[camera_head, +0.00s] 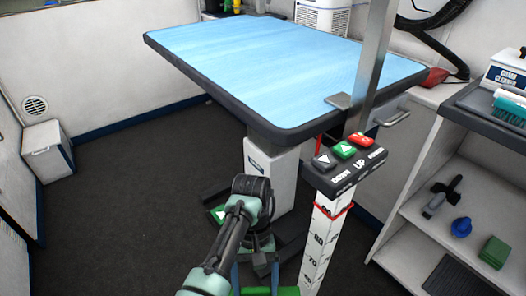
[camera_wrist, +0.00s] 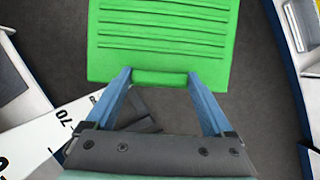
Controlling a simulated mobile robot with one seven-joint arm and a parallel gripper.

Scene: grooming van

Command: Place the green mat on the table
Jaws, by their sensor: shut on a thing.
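The green mat (camera_wrist: 162,38) is bright green with raised ridges across it. In the wrist view my gripper (camera_wrist: 160,77) is shut on its near edge, with a blue finger at either side. In the head view my gripper (camera_head: 256,284) is low at the bottom edge, in front of the table and below its top. A strip of the green mat (camera_head: 285,291) shows there; the rest is cut off. The table (camera_head: 270,60) has a flat, light-blue top with a dark rim, and its top looks bare.
A height post with a button box (camera_head: 345,166) stands right of my gripper, close to the table's front corner. A metal upright (camera_head: 372,60) is clamped to the table's right side. A shelf unit (camera_head: 415,212) at right holds a blue item and a green block (camera_head: 494,252).

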